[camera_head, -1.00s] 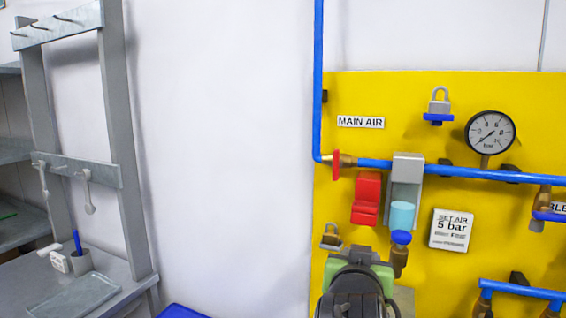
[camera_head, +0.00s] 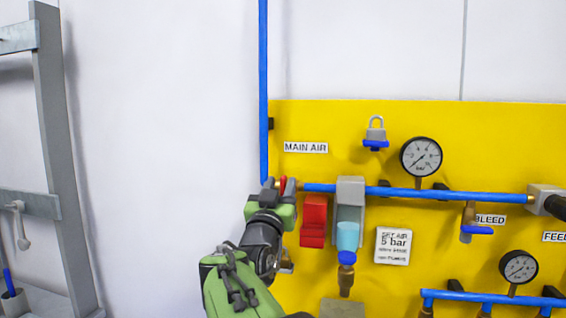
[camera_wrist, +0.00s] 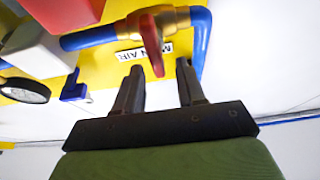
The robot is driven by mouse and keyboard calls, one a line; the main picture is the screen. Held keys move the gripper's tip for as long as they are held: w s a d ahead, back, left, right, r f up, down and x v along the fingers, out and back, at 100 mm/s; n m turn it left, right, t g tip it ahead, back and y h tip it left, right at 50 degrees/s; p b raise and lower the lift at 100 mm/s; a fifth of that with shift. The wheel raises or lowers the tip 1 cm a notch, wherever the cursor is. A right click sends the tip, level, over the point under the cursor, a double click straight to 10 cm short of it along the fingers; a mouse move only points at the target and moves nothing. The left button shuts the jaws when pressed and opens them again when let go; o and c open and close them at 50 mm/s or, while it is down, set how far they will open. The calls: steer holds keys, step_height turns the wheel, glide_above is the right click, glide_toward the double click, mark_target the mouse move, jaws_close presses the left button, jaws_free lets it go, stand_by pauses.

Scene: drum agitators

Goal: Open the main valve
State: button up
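The main valve has a red lever handle (camera_wrist: 152,42) on a brass body (camera_wrist: 172,20), set in the blue pipe beside the MAIN AIR label (camera_head: 306,147). In the head view the red handle (camera_head: 283,185) shows only in part, behind my gripper (camera_head: 284,186). In the wrist view my gripper (camera_wrist: 160,82) has its two dark fingers apart.
A red block (camera_head: 314,222) and a grey regulator with a light-blue bowl (camera_head: 347,236) are close right of my gripper on the yellow board (camera_head: 500,150). A pressure gauge (camera_head: 421,157) and a padlock (camera_head: 376,134) are above the pipe.

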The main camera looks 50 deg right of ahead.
mark_target(282, 183)
steer(key=p+x, duration=0.1)
steer(key=x, duration=0.3)
steer(key=shift+w+d+r+p, duration=0.15)
steer(key=shift+d+p, duration=0.2)
jaws_close()
steer(key=shift+w+a+n+t+y, duration=0.15)
steer(key=shift+n+t+y, duration=0.3)
steer(key=shift+n, duration=0.7)
steer(key=shift+w+a+n+t+y, duration=0.15)
steer(key=shift+n+t, duration=0.4)
steer(key=shift+n, duration=0.55)
steer(key=shift+w+n+t+y, duration=0.25)
steer(key=shift+n+t+y, duration=0.2)
steer(key=shift+n, duration=0.7)
jaws_free()
